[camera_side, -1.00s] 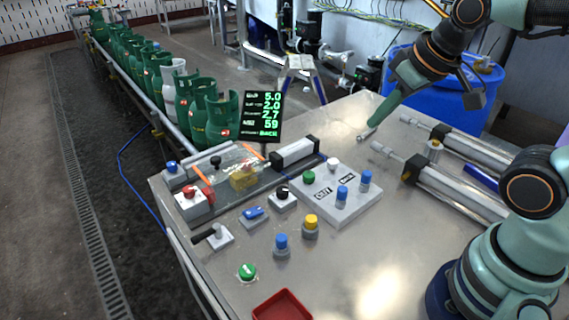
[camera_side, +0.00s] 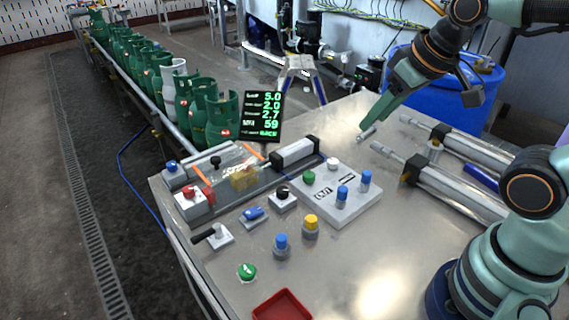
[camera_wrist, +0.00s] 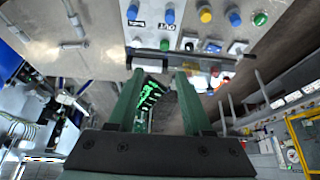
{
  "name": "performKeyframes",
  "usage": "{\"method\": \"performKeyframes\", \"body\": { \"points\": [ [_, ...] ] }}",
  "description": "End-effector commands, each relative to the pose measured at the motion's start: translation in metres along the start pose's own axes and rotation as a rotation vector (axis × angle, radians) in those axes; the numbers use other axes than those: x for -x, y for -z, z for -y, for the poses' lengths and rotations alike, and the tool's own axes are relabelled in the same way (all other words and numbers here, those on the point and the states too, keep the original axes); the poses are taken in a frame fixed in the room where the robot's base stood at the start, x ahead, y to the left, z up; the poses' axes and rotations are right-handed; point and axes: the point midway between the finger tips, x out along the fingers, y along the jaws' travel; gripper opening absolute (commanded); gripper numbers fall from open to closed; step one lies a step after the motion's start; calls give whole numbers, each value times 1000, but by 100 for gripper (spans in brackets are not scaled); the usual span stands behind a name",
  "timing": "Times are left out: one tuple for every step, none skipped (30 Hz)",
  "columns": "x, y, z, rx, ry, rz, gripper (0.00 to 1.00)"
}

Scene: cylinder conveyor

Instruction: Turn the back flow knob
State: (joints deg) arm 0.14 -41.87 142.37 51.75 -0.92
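A grey control box (camera_side: 350,212) stands on the metal table, with two upright blue knobs on its right part. One blue knob (camera_side: 342,195) is nearer the label OUT; the other blue knob (camera_side: 365,180) is further right and back. Both show at the top of the wrist view, one at the left (camera_wrist: 132,12) and one beside it (camera_wrist: 169,16). I cannot read the second label, so which knob is the back flow one is unclear. My gripper (camera_side: 366,132) hangs in the air behind the box, apart from both knobs. In the wrist view its fingers (camera_wrist: 160,75) stand apart with nothing between them.
Green and white buttons (camera_side: 309,177) share the box. Yellow-topped (camera_side: 311,222) and blue-topped (camera_side: 281,243) posts stand in front. A lit display (camera_side: 262,117) stands behind. Metal cylinders (camera_side: 445,185) lie right. A red tray (camera_side: 282,306) sits at the front edge.

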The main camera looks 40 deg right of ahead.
Motion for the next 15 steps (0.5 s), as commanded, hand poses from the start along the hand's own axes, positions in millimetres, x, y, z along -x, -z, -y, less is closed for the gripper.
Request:
{"method": "performKeyframes", "body": {
  "points": [
    [-2, 3, -1, 13, -2, 14, 66],
    [-2, 6, -2, 27, -3, 24, 66],
    [-4, 10, -4, 48, -4, 41, 66],
    [-6, 14, -6, 67, -4, 56, 66],
    [-8, 18, -7, 90, -5, 71, 66],
    [-11, 24, -10, 121, -4, 94, 66],
    [-14, 29, -12, 145, -3, 111, 66],
    [-18, 33, -14, 171, -1, 129, 66],
    [-22, 39, -17, 204, 2, 153, 66],
    [-26, 43, -19, 229, 5, 170, 66],
    [-31, 48, -21, 254, 9, 186, 66],
    [-37, 53, -25, 287, 15, 209, 66],
    [-42, 56, -27, 311, 20, 226, 66],
    [-47, 60, -30, 336, 26, 242, 66],
    [-54, 65, -33, 369, 35, 264, 66]
  ]
}}
